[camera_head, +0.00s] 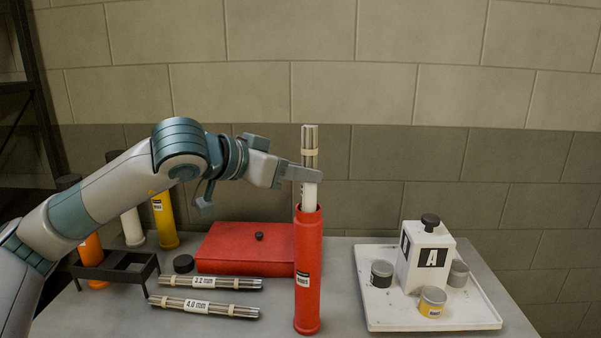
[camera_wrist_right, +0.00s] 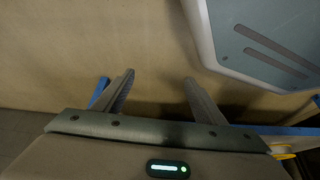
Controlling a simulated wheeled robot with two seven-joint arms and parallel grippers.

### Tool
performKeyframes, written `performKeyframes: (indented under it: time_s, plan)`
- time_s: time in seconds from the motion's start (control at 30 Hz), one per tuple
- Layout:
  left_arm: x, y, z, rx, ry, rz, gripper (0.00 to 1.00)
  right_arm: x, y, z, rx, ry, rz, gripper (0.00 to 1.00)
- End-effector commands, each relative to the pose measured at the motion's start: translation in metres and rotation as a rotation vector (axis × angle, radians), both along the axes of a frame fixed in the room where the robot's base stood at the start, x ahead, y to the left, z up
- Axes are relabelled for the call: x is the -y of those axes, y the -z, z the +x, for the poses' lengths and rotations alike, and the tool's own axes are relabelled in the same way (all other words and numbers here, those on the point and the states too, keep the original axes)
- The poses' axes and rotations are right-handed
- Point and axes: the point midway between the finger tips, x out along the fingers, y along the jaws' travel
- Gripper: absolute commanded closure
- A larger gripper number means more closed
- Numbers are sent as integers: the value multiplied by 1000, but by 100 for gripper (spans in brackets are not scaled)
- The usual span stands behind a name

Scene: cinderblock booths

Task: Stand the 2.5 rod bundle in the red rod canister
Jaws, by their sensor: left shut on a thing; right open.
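The red rod canister (camera_head: 308,275) stands upright on the table, its mouth open at the top. A bundle of metal rods (camera_head: 310,146) stands upright over it, its lower end at or just inside the mouth; how deep it goes is hard to tell. Its label is turned away or covered. My left gripper (camera_head: 303,174) comes in from the left and is shut on this bundle above the canister. Bundles marked 3.2 mm (camera_head: 208,282) and 4.0 mm (camera_head: 203,307) lie on the table to the left. My right gripper (camera_wrist_right: 158,85) is open and empty in the right wrist view.
A red case (camera_head: 245,248) lies behind the canister. A white tray (camera_head: 470,316) with a block marked A (camera_head: 427,258) and small pots stands to the right. Orange, white and yellow (camera_head: 165,220) canisters and a black rack (camera_head: 118,268) stand to the left.

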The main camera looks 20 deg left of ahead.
Motion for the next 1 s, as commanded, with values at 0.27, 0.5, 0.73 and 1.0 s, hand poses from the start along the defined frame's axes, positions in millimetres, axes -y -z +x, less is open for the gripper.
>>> performKeyframes:
  time_s: [0.27, 0.5, 0.73, 1.0]
  plan:
    - [0, 14, 0, 3, 0, -1, 100, 13, 10, -11, -82, 9, -24, 35]
    - [0, 26, 0, 2, 0, -1, 100, 21, 12, -17, -145, 16, -41, 35]
    - [0, 39, 0, 3, 0, -1, 100, 24, -1, -15, -181, 19, -50, 35]
    - [0, 47, 0, 3, 0, -1, 100, 26, -16, -15, -211, 21, -57, 35]
